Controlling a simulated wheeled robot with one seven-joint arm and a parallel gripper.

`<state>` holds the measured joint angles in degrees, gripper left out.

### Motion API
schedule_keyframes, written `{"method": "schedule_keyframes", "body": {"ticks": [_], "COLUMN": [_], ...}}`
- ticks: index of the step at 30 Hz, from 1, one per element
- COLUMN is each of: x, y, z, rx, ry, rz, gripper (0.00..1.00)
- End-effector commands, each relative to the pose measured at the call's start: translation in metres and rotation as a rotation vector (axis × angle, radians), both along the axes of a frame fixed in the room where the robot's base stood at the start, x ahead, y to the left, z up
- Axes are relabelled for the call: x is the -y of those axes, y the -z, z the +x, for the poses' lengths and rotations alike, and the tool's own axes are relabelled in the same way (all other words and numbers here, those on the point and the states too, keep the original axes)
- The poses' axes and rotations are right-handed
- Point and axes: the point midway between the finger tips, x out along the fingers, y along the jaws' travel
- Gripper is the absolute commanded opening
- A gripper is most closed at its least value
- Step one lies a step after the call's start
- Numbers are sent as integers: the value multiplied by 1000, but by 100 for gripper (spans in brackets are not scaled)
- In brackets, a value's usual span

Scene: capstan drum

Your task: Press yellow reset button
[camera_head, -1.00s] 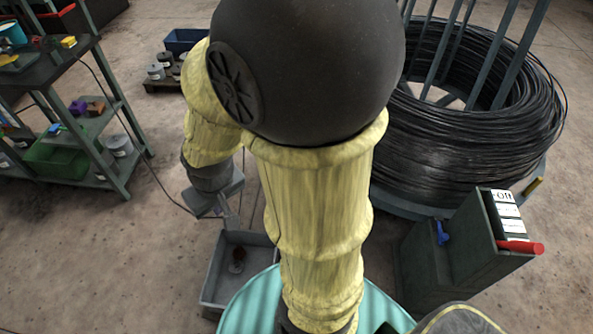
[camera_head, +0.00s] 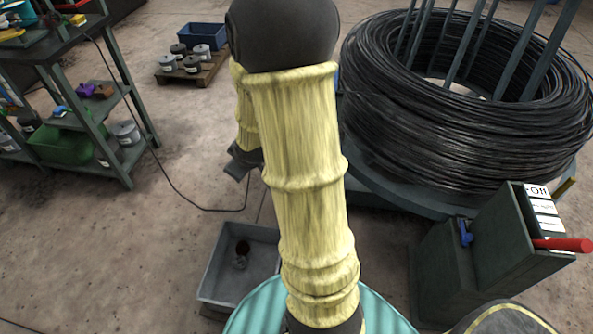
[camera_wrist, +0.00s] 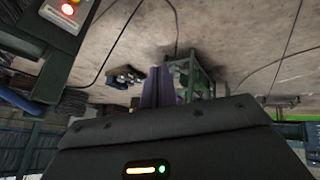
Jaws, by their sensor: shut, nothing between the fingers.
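In the wrist view, a light-coloured control panel (camera_wrist: 62,14) shows at the upper left, cut by the frame edge. A red lit button (camera_wrist: 67,10) is on it. A small yellow spot (camera_wrist: 75,2) beside the red one, at the very top edge, may be the yellow button; it is mostly cut off. My gripper (camera_wrist: 158,86) is shut and empty in the middle of the wrist view, well apart from the panel. In the head view my arm hides most of my gripper, and no yellow button can be made out.
A large black wire coil (camera_head: 450,120) stands at the right. A dark cabinet (camera_head: 490,250) with a red handle (camera_head: 563,244) and blue lever (camera_head: 465,232) is at the lower right. A grey bin (camera_head: 238,262) lies left of my arm.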

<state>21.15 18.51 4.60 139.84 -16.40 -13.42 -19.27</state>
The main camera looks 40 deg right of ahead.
Motion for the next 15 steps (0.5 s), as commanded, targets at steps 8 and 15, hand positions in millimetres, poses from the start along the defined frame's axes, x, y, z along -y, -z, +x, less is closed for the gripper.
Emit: {"method": "schedule_keyframes", "body": {"ticks": [8,15], "x": [64,114], "y": [112,187], "z": [40,55], "rx": [212,427], "ry": [-150,-243], "rz": [-110,-209], "gripper": [0,0]}}
